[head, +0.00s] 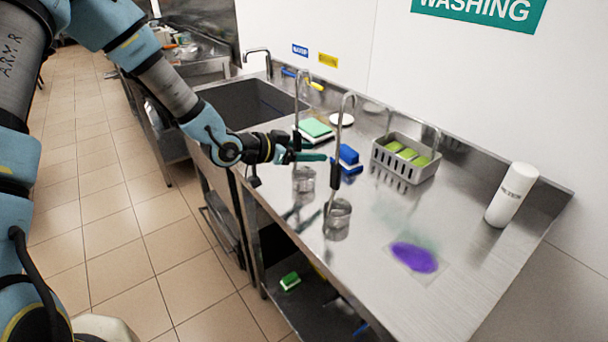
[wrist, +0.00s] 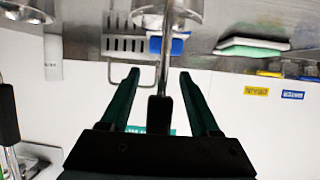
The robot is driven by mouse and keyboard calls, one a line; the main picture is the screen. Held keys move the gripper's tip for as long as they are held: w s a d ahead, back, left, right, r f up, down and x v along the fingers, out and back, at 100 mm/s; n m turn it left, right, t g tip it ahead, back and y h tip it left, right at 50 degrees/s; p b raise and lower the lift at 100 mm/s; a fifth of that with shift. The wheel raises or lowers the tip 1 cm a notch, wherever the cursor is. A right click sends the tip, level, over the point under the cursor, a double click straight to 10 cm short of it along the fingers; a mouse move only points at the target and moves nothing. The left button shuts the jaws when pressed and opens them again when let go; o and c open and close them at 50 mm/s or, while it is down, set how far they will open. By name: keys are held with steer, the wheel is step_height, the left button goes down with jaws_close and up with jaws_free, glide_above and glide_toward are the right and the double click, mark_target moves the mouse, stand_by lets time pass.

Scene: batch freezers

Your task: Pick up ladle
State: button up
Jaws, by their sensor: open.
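Two metal ladles stand upright over the steel counter, with hooked tops and dark grips. The left ladle (head: 304,180) has its handle beside my gripper (head: 308,155) in the head view. The wrist view is upside down. There this ladle's dark grip (wrist: 160,112) lies between the two teal fingers of my gripper (wrist: 159,75), which are spread apart with gaps on both sides. Its bowl (wrist: 168,12) shows at the top of that view. The right ladle (head: 338,212) stands apart, nearer the front; it is at the left edge of the wrist view (wrist: 8,115).
A sink (head: 245,103) is behind left, the wall behind.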

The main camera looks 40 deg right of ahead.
jaws_close()
stand_by(0.3)
stand_by(1.0)
